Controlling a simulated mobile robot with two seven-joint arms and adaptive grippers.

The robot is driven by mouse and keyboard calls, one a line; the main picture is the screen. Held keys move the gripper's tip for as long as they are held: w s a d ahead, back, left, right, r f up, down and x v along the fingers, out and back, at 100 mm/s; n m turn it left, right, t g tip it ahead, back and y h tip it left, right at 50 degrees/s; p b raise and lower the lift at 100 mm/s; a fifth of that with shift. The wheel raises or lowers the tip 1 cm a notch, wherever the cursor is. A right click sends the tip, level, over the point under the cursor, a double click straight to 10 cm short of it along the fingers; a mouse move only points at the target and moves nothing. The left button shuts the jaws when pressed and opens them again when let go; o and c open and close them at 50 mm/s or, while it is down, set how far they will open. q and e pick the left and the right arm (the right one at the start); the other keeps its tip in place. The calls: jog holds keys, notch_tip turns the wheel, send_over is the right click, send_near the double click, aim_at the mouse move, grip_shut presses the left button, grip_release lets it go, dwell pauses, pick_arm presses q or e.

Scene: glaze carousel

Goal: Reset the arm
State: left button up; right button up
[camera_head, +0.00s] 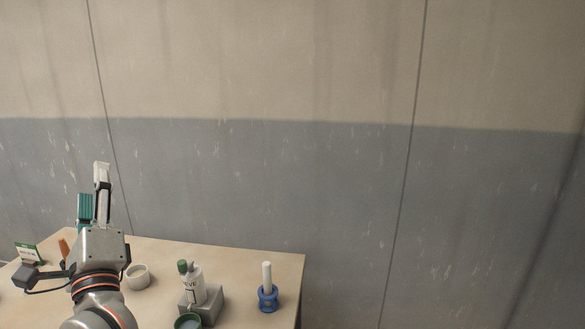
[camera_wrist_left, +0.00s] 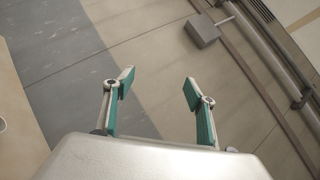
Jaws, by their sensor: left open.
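My left gripper (camera_head: 101,180) is raised over the left part of the table, with its fingers pointing up. In the left wrist view its two teal-padded fingers (camera_wrist_left: 158,90) are spread apart with nothing between them. Behind the fingers, that view shows wall and overhead fixtures. My left arm comes up from the bottom left of the head view and hides part of the table. My right gripper is in neither view.
On the table (camera_head: 240,262) stand a white cup (camera_head: 138,277), a green-capped white bottle (camera_head: 195,287) by a grey block (camera_head: 210,304), a green-rimmed jar (camera_head: 188,321), and a blue holder (camera_head: 268,300) with a white stick. A small sign (camera_head: 28,254) is at left.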

pick_arm(q)
jog(key=s+d+r+m+t+h, duration=0.1)
jog(key=s+d+m+t+h, duration=0.2)
jog(key=d+m+h, duration=0.65)
jog(key=s+d+r+m+t+h, duration=0.1)
jog(key=s+d+m+t+h, duration=0.2)
jog(key=m, duration=1.1)
jog(key=s+d+f+m+g+h, duration=0.1)
jog(key=d+f+m+g+h, duration=0.8)
jog(key=m, duration=1.2)
jog(key=s+a+f+m+g+y, duration=0.1)
jog(key=f+m+y, duration=0.15)
jog(key=f, duration=0.55)
jog(key=a+f+m+g+y, duration=0.15)
jog(key=f+m, duration=0.25)
jog(key=f, duration=0.4)
jog(key=s+a+f+m+g+y, duration=0.1)
jog(key=f+m+g+y, duration=0.15)
jog(key=f, duration=0.55)
jog(key=s+a+f+m+g+y, duration=0.35)
jog(key=s+a+f, duration=0.3)
jog(key=a, duration=0.25)
jog(key=s+a+f+m+g+y, duration=0.2)
jog(key=s+a+f+m+y, duration=0.35)
jog(key=a, duration=0.45)
jog(key=d+f+n+t+h, duration=0.3)
jog(key=d+f+n+h, duration=0.2)
jog(key=d+f, duration=1)
notch_tip(320, 180, down, 2)
jog(key=shift+h, duration=1.1)
